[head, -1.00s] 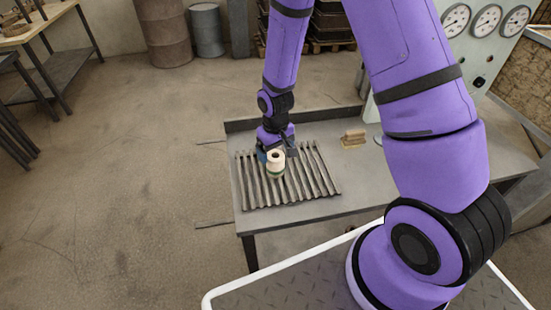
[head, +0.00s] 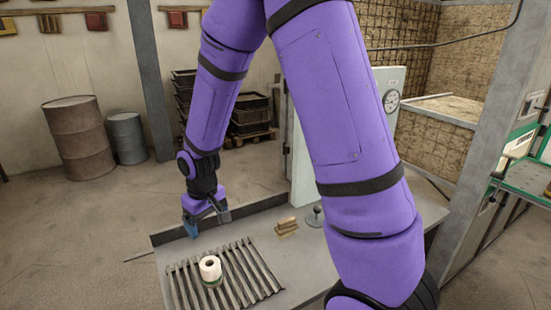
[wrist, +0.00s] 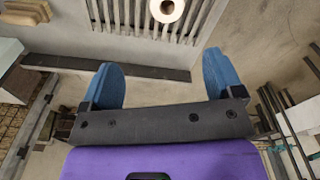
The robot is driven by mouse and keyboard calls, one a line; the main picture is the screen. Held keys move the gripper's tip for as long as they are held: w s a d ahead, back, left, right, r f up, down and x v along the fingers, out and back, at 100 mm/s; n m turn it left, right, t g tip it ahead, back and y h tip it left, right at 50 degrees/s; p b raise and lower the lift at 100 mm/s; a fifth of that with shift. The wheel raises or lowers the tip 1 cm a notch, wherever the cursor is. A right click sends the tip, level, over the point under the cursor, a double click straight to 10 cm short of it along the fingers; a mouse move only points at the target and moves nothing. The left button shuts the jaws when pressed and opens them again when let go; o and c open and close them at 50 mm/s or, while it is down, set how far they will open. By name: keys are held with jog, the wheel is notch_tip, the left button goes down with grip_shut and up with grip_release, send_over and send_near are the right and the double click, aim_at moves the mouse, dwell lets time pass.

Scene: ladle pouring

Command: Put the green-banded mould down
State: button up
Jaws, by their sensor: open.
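The green-banded mould (head: 210,269) is a pale cylinder with a round hole in its top and a green band low on its side. It stands upright on the ribbed rack (head: 262,284) on the table. It also shows at the top edge of the wrist view (wrist: 167,9), apart from the fingers. My gripper (head: 208,226) is open and empty, behind and above the mould in the head view. Its two blue fingertips are spread wide in the wrist view (wrist: 163,78), with nothing between them.
A small stack of tan blocks (head: 286,226) and a grey knobbed object (head: 316,216) sit on the table right of the rack. A raised rim (head: 262,207) runs along the table's back edge. A gauge panel (head: 388,95) stands at the right.

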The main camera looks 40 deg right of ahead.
jog(key=s+d+r+m+t, duration=0.1)
jog(key=s+d+r+t, duration=0.1)
jog(key=s+r, duration=0.7)
jog(key=s+d+r+t, duration=0.15)
jog(key=s+r, duration=0.35)
jog(key=r, duration=0.8)
jog(key=s+d+r+m+t, duration=0.1)
jog(key=s+r, duration=0.3)
jog(key=s, duration=0.4)
jog(key=shift+s+d, duration=0.4)
jog(key=shift+d, duration=0.05)
